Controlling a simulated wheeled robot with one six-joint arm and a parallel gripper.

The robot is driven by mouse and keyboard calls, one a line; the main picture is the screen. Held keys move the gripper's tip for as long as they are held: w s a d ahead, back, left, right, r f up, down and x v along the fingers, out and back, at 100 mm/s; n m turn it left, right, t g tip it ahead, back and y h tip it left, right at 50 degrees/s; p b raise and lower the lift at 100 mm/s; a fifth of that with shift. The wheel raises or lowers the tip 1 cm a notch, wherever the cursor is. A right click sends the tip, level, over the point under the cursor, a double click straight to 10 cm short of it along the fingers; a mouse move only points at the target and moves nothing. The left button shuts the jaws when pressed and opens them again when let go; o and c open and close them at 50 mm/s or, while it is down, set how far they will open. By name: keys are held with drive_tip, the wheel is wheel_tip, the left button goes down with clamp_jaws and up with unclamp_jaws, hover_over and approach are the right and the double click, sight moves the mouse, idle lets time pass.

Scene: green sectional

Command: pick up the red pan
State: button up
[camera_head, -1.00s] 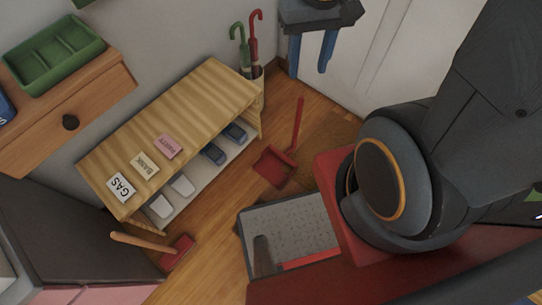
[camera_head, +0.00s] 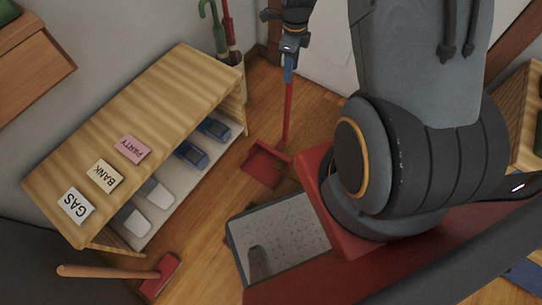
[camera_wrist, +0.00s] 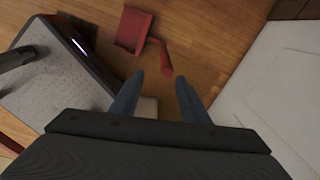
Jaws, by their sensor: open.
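The red pan (camera_head: 266,165) is a dustpan with a long upright red handle. It stands on the wooden floor beside the shelf bench in the head view. My gripper (camera_head: 288,74) is above the handle's top end, its blue fingers seen nearly edge-on. In the wrist view the pan (camera_wrist: 132,28) is beyond my open gripper (camera_wrist: 160,80). The handle's end shows in line with the gap between the two fingers. Whether it reaches between them I cannot tell. Nothing is held.
A wooden bench (camera_head: 110,125) with cards on top and shoes below stands left of the pan. Umbrellas (camera_head: 222,40) stand behind it. A red-headed brush (camera_head: 165,275) lies at front left. A white door (camera_wrist: 275,95) is close at right in the wrist view.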

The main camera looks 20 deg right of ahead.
sight(289, 90)
drive_tip(key=f+m, duration=0.1)
drive_tip(key=d+f+m, duration=0.1)
drive_tip(key=f, duration=0.1)
drive_tip(key=w+f+b, duration=0.1)
drive_tip(key=shift+d+f+m, duration=0.15)
drive_tip(key=shift+f+m, duration=0.2)
drive_tip(key=shift+m, duration=0.05)
drive_tip(key=shift+w+f, duration=0.1)
drive_tip(key=shift+f, duration=0.25)
drive_tip(key=shift+a+f+b, duration=0.15)
drive_tip(key=shift+f+b, duration=0.2)
drive_tip(key=shift+f, duration=1.45)
drive_tip(key=shift+a+f+b, duration=0.15)
drive_tip(key=shift+f+b, duration=0.15)
drive_tip(key=shift+f, duration=1.45)
clamp_jaws()
